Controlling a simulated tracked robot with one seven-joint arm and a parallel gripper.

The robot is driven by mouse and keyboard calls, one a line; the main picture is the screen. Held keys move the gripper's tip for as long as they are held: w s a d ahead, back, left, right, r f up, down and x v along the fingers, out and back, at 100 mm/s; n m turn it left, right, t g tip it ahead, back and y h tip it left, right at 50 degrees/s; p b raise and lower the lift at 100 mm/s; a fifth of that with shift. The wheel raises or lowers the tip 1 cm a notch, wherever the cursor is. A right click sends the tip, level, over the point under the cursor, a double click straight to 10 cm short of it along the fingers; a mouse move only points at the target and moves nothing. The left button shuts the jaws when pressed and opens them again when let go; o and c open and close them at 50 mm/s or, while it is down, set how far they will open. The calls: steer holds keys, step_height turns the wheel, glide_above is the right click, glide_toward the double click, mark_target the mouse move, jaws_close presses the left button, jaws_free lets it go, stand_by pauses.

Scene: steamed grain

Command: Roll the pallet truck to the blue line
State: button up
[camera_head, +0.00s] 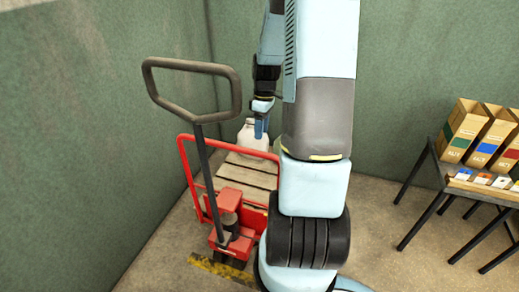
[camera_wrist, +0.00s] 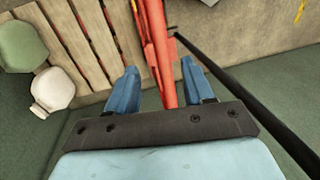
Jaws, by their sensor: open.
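The red pallet truck (camera_head: 228,238) stands on the floor left of my arm, with a dark looped handle (camera_head: 238,95) rising at its front. A wooden pallet (camera_head: 247,178) rests behind its red frame. My gripper (camera_head: 262,130) hangs over the truck, open and empty. In the wrist view a red bar (camera_wrist: 157,45) of the truck's frame runs between the open fingers of my gripper (camera_wrist: 160,85); contact cannot be told. The dark handle shaft (camera_wrist: 245,90) passes to the right of the fingers. No blue line shows on the floor in either view.
A white jug (camera_head: 253,136) stands on the pallet; the wrist view also shows a green one (camera_wrist: 22,46). Green walls close in left and behind. A worn yellow-black strip (camera_head: 218,268) marks the floor. A dark-legged table (camera_head: 440,180) with boxes (camera_head: 462,128) stands right.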

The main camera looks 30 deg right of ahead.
steer(key=f, duration=0.2)
steer(key=a+f, duration=0.1)
steer(key=f, duration=0.2)
steer(key=s+f, duration=0.1)
steer(key=f, duration=0.2)
steer(key=shift+a+f, duration=0.15)
steer(key=shift+f, duration=0.05)
jaws_close()
stand_by(0.4)
